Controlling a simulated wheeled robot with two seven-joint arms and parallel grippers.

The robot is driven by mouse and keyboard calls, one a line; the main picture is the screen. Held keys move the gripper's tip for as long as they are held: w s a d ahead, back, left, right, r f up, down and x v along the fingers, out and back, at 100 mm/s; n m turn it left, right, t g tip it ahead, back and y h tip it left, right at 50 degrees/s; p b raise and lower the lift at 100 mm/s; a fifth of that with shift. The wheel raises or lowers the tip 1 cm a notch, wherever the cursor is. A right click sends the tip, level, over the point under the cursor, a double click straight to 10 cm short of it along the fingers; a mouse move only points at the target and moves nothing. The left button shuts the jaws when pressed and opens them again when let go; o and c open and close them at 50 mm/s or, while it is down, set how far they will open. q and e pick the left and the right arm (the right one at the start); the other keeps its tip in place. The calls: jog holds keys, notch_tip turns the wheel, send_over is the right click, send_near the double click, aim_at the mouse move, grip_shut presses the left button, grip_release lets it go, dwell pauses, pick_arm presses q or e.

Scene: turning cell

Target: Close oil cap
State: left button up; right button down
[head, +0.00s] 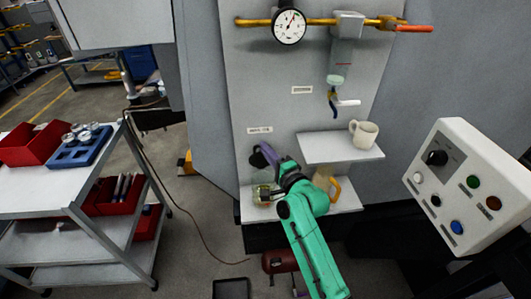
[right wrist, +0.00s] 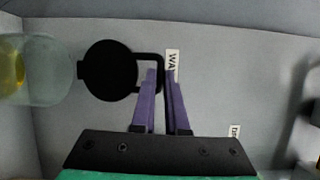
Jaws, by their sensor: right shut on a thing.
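The oil cap (right wrist: 108,70) is a black round disc with a square loop handle in the right wrist view. My right gripper (right wrist: 162,78) has its two purple fingers shut on the loop handle. A clear glass cup (right wrist: 38,70) with yellow liquid is left of the disc, at its edge; whether they touch is unclear. In the head view my right gripper (head: 268,152) is by the wall panel, above the glass cup (head: 263,195) on the lower shelf. The cap there is a small dark shape, partly hidden by the fingers. My left gripper is out of view.
A yellowish jug (head: 325,180) stands right of my arm on the lower shelf. A cream mug (head: 364,134) is on the upper shelf (head: 318,147). A pressure gauge (head: 289,26) and tap (head: 345,102) are above. A control box (head: 470,185) is at right, a cart (head: 60,190) at left.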

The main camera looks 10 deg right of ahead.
pick_arm(q)
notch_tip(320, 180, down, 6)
jog(key=b, duration=0.5)
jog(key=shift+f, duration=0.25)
pick_arm(e)
jog(key=shift+s+f+n+t+y, duration=0.2)
jog(key=shift+s+f+t, duration=0.2)
jog(key=shift+s, duration=0.25)
jog(key=shift+s+f+n+t+y, duration=0.25)
jog(key=shift+s+f, duration=0.2)
jog(key=shift+s, duration=0.25)
jog(key=shift+s+f+n+t+y, duration=0.15)
jog(key=shift+s+f+t, duration=0.25)
jog(key=shift+s, duration=0.25)
jog(key=c, duration=1.2)
grip_release()
jog(key=shift+w, duration=0.15)
pick_arm(q)
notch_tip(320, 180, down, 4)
jog(key=b, duration=0.4)
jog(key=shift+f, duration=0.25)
pick_arm(e)
jog(key=v, duration=1.4)
jog(key=shift+s, duration=0.3)
